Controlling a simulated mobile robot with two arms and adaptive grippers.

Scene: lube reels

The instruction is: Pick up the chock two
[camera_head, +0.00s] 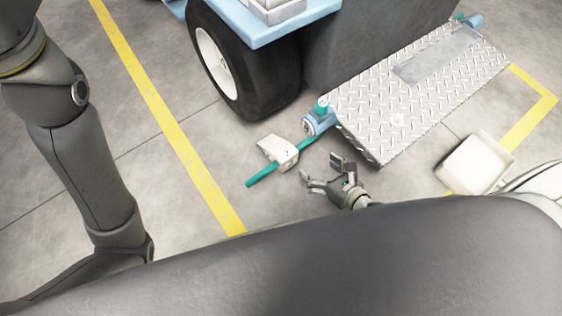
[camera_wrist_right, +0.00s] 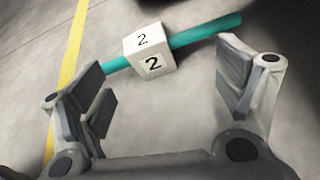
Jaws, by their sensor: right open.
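Chock two is a whitish block marked "2" (camera_head: 279,151) on the floor, with a teal bar (camera_head: 263,176) running through or under it; I cannot tell which. In the right wrist view the chock (camera_wrist_right: 149,49) shows ahead of the fingers, with a "2" on two faces. My right gripper (camera_head: 326,173) is open and empty, just right of and nearer than the chock, apart from it. Its fingers (camera_wrist_right: 160,97) stand wide on either side in the wrist view. My left arm comes in at the left; its gripper is not seen.
A black tire (camera_head: 265,85) of a blue vehicle stands behind the chock. A diamond-plate step (camera_head: 400,95) lies to the right. A whitish tray (camera_head: 476,162) sits at the right. A yellow floor line (camera_head: 165,120) runs left of the chock, with clear floor around it.

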